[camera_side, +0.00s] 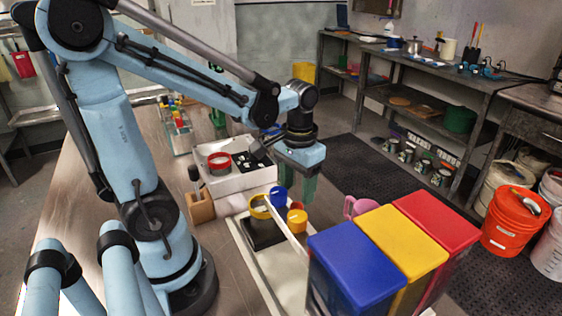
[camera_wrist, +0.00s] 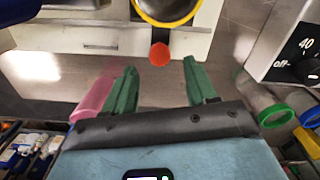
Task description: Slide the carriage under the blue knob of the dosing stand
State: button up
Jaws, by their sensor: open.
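The dosing stand has a black base (camera_side: 262,236) and a pale rail (camera_side: 285,226) in the side view. Its blue knob (camera_side: 279,196) stands beside a yellow ring (camera_side: 260,207), with an orange knob (camera_side: 297,221) nearer the bins. I cannot clearly tell which part is the carriage. In the wrist view a yellow-rimmed round part (camera_wrist: 168,16) sits at the top edge, with a red-orange knob (camera_wrist: 160,54) just below it. My gripper (camera_side: 308,196) is open and empty, its green fingers beside the stand. In the wrist view the knob appears between and beyond the fingertips (camera_wrist: 160,66), apart from them.
Blue (camera_side: 350,255), yellow (camera_side: 402,240) and red (camera_side: 437,220) bins stand at the front right. A pink mug (camera_side: 358,207) is behind them.

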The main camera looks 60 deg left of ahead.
aim_at(298, 205)
notch_tip(298, 205, up, 8)
dwell(0.5)
jog(key=shift+w+f+m, duration=0.1)
jog(key=shift+f+m, duration=0.9)
jog(key=shift+f, duration=1.05)
jog(key=shift+f+m, duration=1)
jog(key=shift+f, duration=1)
jog(key=shift+w+f+m, duration=0.1)
jog(key=shift+f+m, duration=0.9)
jog(key=shift+f, duration=1.05)
grip_shut()
